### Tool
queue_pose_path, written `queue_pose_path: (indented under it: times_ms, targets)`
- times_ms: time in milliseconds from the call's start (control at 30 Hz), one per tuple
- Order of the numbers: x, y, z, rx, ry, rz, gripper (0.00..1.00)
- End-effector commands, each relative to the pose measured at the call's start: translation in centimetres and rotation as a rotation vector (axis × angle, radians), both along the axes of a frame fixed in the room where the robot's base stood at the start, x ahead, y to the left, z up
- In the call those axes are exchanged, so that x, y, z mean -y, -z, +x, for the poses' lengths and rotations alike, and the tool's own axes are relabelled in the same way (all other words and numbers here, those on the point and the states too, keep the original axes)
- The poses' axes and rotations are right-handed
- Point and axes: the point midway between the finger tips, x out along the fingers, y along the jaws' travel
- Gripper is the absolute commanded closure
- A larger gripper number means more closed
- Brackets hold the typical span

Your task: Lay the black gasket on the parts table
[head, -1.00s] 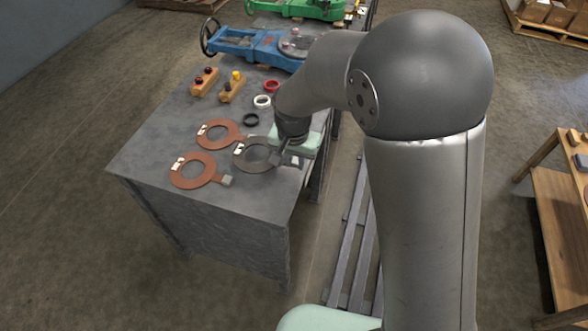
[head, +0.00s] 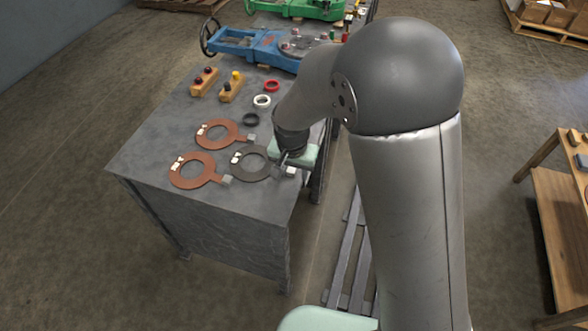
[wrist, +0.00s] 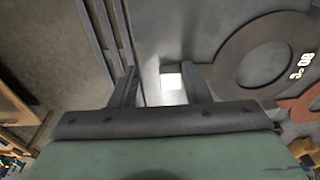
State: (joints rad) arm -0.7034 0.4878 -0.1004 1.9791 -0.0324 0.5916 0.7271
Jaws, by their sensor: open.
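The black gasket (head: 237,166), a large flat dark ring with a white marking, lies on the grey parts table (head: 225,200) near its front right edge, beside two reddish-brown gaskets. It also shows at the right of the wrist view (wrist: 228,52). My gripper (head: 284,160) is just right of the ring, low over the table edge. In the wrist view my gripper (wrist: 160,88) has its fingers apart, with a pale block (wrist: 172,81) showing between them. The right finger partly hides the gasket's tab, so contact cannot be told.
The brown gaskets (head: 185,178) (head: 206,136) lie left of the black one. Behind are a small black ring (head: 251,120), a white ring (head: 262,101), a red ring (head: 272,86), wooden blocks with knobs (head: 231,90) and a blue vise-like device (head: 235,45). A wooden stand (head: 560,205) is at right.

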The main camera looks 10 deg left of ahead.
Motion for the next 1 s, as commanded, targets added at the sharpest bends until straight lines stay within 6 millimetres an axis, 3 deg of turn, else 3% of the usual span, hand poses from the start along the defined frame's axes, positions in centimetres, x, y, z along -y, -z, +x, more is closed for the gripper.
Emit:
queue_pose_path:
  times_ms: [167,600,800,1000]
  targets:
    - [0.0,-1.7,-0.1,0.002,0.000,0.002,0.57]
    - [-0.1,-10.4,-1.0,0.002,0.000,0.002,0.57]
    - [-0.1,-12.1,-1.2,0.001,0.000,0.001,0.57]
    - [0.0,-12.3,-1.3,0.000,0.000,-0.001,0.57]
